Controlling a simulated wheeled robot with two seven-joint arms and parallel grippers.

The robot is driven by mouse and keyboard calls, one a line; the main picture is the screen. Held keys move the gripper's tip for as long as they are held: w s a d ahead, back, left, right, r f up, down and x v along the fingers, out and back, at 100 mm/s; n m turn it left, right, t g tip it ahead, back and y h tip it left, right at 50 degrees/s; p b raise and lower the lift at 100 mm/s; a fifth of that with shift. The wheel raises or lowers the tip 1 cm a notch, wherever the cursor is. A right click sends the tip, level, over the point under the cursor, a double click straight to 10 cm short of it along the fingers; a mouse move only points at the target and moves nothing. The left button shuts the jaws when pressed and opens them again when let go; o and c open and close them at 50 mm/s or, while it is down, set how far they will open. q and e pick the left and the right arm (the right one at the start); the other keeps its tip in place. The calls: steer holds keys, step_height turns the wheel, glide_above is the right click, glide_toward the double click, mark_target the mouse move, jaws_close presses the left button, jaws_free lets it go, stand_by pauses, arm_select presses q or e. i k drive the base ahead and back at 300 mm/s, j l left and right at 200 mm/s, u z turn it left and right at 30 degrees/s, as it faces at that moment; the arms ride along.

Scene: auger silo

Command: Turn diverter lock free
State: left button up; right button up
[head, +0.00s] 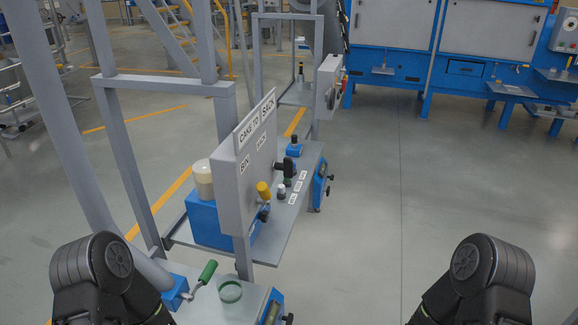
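A grey upright panel (245,165) stands left of the middle, with a sign reading "CAKE TO SACK" (257,120) on top and smaller labels "BIN" and "SACK" on its face. A yellow-handled lever (264,191) sticks out low on its front. A black knob or handle (288,168) stands out to the right of the lever. I cannot tell which of these is the diverter lock or whether it is locked. Only dark links of my two arms show at the lower corners; both grippers are outside the view.
A grey shelf (283,218) with small knobs and labels lies below the panel. In front are a green-handled crank (207,272) and a green ring (230,292). A pale container (203,180) stands behind the panel. The floor (440,190) at right is clear.

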mark_target(287, 167)
steer(key=i+l+u, duration=0.1)
steer(key=l+u, duration=0.25)
steer(key=i+l+u, duration=0.1)
steer(key=u, duration=0.3)
steer(key=i+l+u, duration=0.25)
steer(key=l, duration=1.25)
steer(key=k+l+u, duration=0.25)
steer(key=l, duration=1.9)
steer(key=i+l, duration=0.1)
steer(key=l, duration=0.55)
